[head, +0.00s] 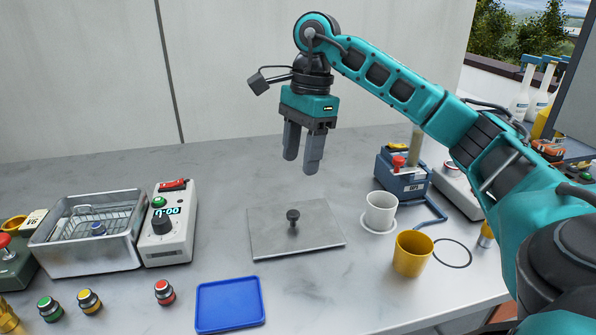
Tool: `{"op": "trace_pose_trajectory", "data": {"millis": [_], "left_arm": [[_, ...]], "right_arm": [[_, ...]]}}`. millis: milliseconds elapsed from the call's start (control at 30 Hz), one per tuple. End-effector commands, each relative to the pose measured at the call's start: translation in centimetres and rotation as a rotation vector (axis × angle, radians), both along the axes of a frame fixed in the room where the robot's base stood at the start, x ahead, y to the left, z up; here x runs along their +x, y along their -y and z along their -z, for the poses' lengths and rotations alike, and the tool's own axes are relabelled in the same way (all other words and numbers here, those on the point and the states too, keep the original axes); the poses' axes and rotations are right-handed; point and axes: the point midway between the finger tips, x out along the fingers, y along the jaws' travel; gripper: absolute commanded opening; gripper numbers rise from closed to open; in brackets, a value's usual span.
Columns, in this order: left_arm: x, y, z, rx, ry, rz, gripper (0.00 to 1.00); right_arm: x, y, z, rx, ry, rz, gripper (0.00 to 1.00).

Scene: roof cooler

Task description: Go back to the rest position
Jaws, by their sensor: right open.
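My right gripper (301,150) hangs in the air above the back part of the worktop (215,185), with its two dark fingers pointing down. It is open, with a narrow gap between the fingers, and nothing shows between them. My right arm comes in from the right and arches over the worktop. Below and nearer than the gripper lies a flat grey metal plate (270,238) with a small dark knob (293,217) standing up from it. My left gripper does not show in the head view.
A metal basin (90,258) and a white control box (168,225) stand left. Several push buttons and a blue tray (228,304) lie in front. A white cup (380,212), a yellow cup (411,254) and a blue device (403,180) stand right. A wall (90,80) closes the back.

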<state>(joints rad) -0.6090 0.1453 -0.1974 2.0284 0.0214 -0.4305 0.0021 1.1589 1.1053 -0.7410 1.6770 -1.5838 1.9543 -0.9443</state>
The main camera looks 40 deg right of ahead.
Motion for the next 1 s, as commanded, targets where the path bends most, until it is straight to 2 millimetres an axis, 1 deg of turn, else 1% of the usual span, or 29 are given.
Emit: {"op": "trace_pose_trajectory", "data": {"millis": [33, 133, 467, 733, 767, 867, 1000], "left_arm": [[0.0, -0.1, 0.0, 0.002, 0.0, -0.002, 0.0], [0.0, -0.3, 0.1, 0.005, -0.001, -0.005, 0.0], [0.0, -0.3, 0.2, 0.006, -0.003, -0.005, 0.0], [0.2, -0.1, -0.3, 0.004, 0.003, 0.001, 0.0], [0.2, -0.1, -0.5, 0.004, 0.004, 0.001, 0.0], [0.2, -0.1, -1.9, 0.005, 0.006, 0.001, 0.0], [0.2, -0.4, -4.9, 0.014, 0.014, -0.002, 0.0]], "right_arm": [[0.0, 0.1, -0.6, 0.001, 0.001, 0.0, 0.53], [0.0, 0.1, -1.0, 0.001, 0.001, 0.0, 0.53], [0.0, 0.1, -1.0, 0.0, 0.0, 0.0, 0.53], [0.0, 0.2, -1.1, 0.0, 0.0, 0.0, 0.53], [0.0, 0.1, -1.4, 0.0, 0.0, 0.0, 0.53], [0.0, 0.2, -2.8, 0.0, 0.001, 0.0, 0.53], [0.0, 0.1, -6.1, 0.0, 0.001, 0.0, 0.53]]}}
